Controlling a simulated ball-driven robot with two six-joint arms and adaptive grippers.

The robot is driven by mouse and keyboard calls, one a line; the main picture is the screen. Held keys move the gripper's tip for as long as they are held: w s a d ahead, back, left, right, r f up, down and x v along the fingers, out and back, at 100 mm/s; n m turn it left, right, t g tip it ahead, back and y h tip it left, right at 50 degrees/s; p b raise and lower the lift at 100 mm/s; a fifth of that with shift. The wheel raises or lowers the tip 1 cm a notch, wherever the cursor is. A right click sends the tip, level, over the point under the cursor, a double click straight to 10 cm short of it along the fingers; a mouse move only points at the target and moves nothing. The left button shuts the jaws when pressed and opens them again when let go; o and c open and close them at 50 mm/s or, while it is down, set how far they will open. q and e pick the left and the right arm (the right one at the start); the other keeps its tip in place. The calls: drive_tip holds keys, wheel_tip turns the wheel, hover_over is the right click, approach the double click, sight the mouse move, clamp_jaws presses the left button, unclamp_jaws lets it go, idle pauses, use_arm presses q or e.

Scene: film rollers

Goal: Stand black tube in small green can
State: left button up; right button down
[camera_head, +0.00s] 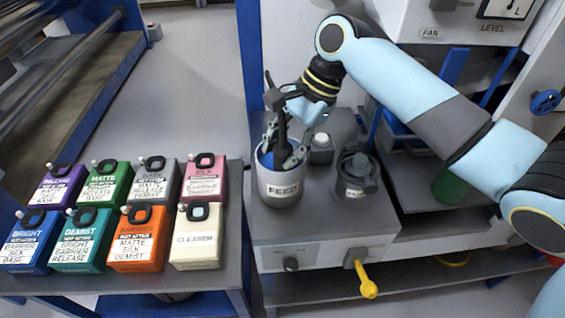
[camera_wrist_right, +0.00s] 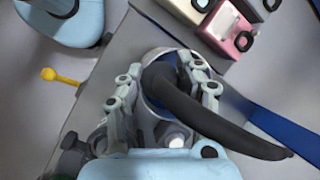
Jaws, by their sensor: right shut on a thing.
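The black tube (camera_head: 281,122) stands up out of the grey pot marked FEED (camera_head: 281,190), its upper end bent. In the right wrist view the tube (camera_wrist_right: 205,118) runs from the pot's mouth toward the lower right. My right gripper (camera_head: 280,155) reaches down into the mouth of the pot, its fingers (camera_wrist_right: 168,85) on either side of the tube and shut on it. The tube's lower end is hidden in the pot. A small green can (camera_head: 450,184) stands on the shelf at the right, partly hidden by my right arm. My left gripper is not in view.
A dark grey can (camera_head: 356,174) and a small grey bottle (camera_head: 321,148) stand beside the FEED pot. Several coloured jugs stand on the left table, including an orange one (camera_head: 140,240). A yellow-handled lever (camera_head: 367,284) sticks out in front. My right arm spans the right side.

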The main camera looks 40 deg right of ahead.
wheel_tip(320, 180, up, 8)
drive_tip(key=shift+r, duration=0.25)
wheel_tip(320, 180, up, 17)
drive_tip(key=p, duration=0.7)
drive_tip(key=shift+f, duration=0.2)
idle(0.3)
